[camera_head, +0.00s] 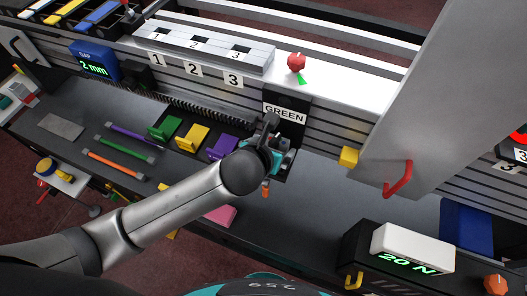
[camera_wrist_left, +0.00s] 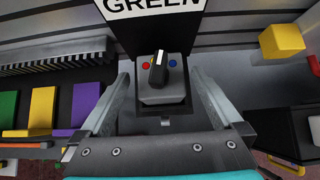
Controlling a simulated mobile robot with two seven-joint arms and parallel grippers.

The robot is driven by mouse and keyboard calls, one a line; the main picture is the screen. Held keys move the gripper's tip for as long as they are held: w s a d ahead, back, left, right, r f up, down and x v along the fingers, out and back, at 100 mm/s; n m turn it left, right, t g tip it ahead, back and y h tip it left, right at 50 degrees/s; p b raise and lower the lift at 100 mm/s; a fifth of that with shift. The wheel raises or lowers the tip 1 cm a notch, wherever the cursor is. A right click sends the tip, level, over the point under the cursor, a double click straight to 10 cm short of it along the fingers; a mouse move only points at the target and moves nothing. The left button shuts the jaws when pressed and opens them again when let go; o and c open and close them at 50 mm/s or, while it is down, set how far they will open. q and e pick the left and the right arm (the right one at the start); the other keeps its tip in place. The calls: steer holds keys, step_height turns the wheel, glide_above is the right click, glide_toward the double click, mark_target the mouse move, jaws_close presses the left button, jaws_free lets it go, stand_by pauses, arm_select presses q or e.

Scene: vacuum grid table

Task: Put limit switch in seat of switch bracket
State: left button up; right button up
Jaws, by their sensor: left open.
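My left gripper (camera_head: 270,158) is at the front of the table beneath the GREEN sign. In the left wrist view the gripper (camera_wrist_left: 160,88) is open, with one finger on each side of a grey box carrying a black rotary knob (camera_wrist_left: 159,68). A red and a blue dot flank the knob. I cannot identify the limit switch or the switch bracket with certainty; the arm and gripper hide part of this area. My right gripper is not in view.
Green (camera_head: 165,127), yellow (camera_head: 192,138) and purple (camera_head: 222,146) blocks stand left of the gripper. A yellow cube (camera_head: 348,157) and red handle (camera_head: 398,180) are to the right. A 20 N display box (camera_head: 412,248) stands front right. The dark worktop between is mostly clear.

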arm_select(q)
steer(key=v, duration=0.9)
steer(key=shift+s+r, duration=0.25)
